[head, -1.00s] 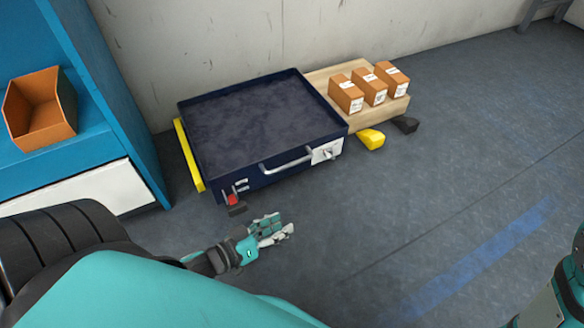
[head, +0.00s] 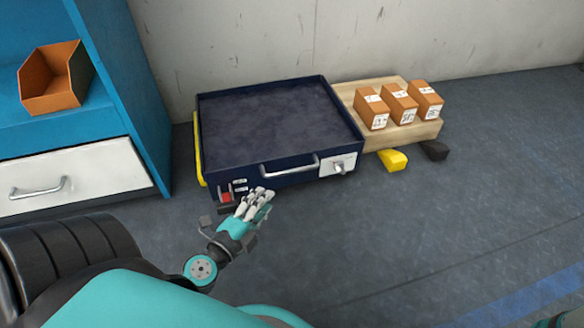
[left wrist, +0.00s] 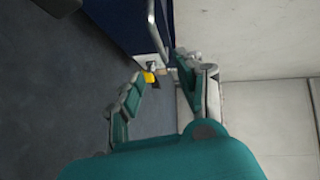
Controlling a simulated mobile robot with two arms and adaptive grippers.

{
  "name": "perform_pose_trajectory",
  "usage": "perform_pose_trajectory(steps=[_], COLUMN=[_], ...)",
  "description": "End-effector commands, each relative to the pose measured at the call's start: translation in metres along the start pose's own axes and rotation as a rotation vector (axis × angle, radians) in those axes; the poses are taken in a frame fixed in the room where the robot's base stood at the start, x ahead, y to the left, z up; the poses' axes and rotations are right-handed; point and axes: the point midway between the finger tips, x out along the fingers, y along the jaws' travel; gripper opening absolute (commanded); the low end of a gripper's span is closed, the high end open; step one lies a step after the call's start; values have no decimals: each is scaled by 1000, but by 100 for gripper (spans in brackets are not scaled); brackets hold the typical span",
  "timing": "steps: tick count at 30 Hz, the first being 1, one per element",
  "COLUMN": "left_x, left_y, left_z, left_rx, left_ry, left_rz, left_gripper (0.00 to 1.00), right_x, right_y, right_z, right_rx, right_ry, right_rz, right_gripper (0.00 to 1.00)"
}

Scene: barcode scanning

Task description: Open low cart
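The low cart (head: 285,178) is a dark blue, shallow box on the floor by the wall, with a dark grey surface inside its rim. A silver bar handle (head: 290,168) and a white plate with a metal latch (head: 338,165) are on its front. A red part (head: 226,196) sits at its front left corner. My left gripper (head: 262,194) is just in front of the cart, below and left of the handle. In the left wrist view its fingers (left wrist: 155,80) are spread and empty, with the handle (left wrist: 151,30) beyond. My right gripper is out of view.
A wooden board (head: 420,132) with three brown boxes stands right of the cart, near yellow (head: 393,160) and black (head: 435,150) feet. A blue shelf with an orange bin (head: 55,82) and a white drawer (head: 75,178) stands left. The floor at right is clear.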

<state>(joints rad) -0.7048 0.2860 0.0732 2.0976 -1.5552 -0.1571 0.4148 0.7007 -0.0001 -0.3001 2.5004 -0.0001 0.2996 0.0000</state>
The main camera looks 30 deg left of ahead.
Motion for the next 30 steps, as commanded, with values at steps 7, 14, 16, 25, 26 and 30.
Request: perform_pose_trajectory(steps=[7, 14, 16, 25, 26, 30], left_x=[56, 104, 115, 139, 140, 140], left_y=[-6, -2, -2, 0, 0, 0], left_z=[-1, -1, 0, -1, -1, -1], left_rx=[0, 0, 0, -1, -1, -2], left_ry=[1, 2, 2, 2, 2, 2], left_rz=[-3, -1, -1, 1, 1, 2], left_gripper=[36, 36, 36, 36, 36, 36], right_x=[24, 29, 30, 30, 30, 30], right_y=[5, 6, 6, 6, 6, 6], right_z=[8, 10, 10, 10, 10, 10], right_rx=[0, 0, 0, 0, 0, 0], right_ry=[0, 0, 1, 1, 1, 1], right_rz=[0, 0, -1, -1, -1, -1], right_gripper=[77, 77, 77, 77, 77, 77])
